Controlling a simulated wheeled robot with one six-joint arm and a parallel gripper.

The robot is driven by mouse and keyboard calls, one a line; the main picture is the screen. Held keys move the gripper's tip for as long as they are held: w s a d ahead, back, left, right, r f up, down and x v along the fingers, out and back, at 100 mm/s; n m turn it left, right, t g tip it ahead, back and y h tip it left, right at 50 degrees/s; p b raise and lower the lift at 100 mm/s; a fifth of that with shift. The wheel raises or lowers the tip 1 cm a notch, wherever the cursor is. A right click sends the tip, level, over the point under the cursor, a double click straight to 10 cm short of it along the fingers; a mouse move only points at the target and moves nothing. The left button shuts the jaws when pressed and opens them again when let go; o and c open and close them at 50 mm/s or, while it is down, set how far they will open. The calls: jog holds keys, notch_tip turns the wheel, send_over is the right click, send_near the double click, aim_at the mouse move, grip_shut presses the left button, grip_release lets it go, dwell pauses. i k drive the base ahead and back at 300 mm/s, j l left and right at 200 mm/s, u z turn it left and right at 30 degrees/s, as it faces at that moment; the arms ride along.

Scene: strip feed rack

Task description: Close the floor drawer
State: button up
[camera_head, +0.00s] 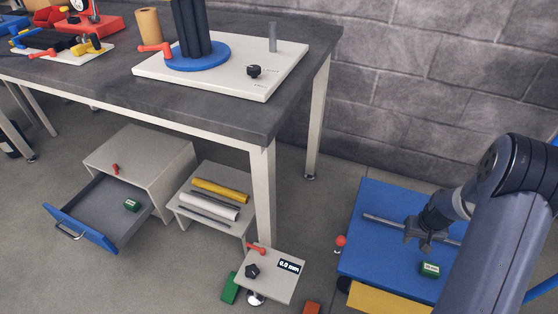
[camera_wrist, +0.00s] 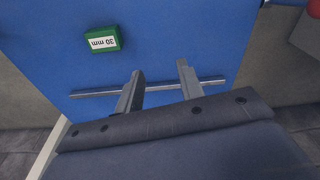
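The floor drawer (camera_head: 102,203) is pulled well out of a light grey cabinet (camera_head: 150,155) under the workbench, at the lower left of the head view. Its blue front (camera_head: 82,228) with a metal handle (camera_head: 68,231) faces the lower left. A small green block (camera_head: 131,205) lies inside. My gripper (camera_head: 426,243) is far to the right of the drawer, low over a blue surface. In the wrist view my gripper (camera_wrist: 158,82) has its fingers apart, over a thin metal rod (camera_wrist: 93,93). I cannot tell whether they touch the rod. The drawer is not in the wrist view.
The blue surface (camera_head: 385,205) carries the rod and a green "30 mm" block (camera_head: 429,269). A small stand (camera_head: 272,277), a bench leg (camera_head: 264,195) and a low rack with rods (camera_head: 212,222) stand between gripper and drawer. Floor before the drawer looks clear.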

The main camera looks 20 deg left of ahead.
aim_at(98, 212)
jog(key=u, duration=2.7)
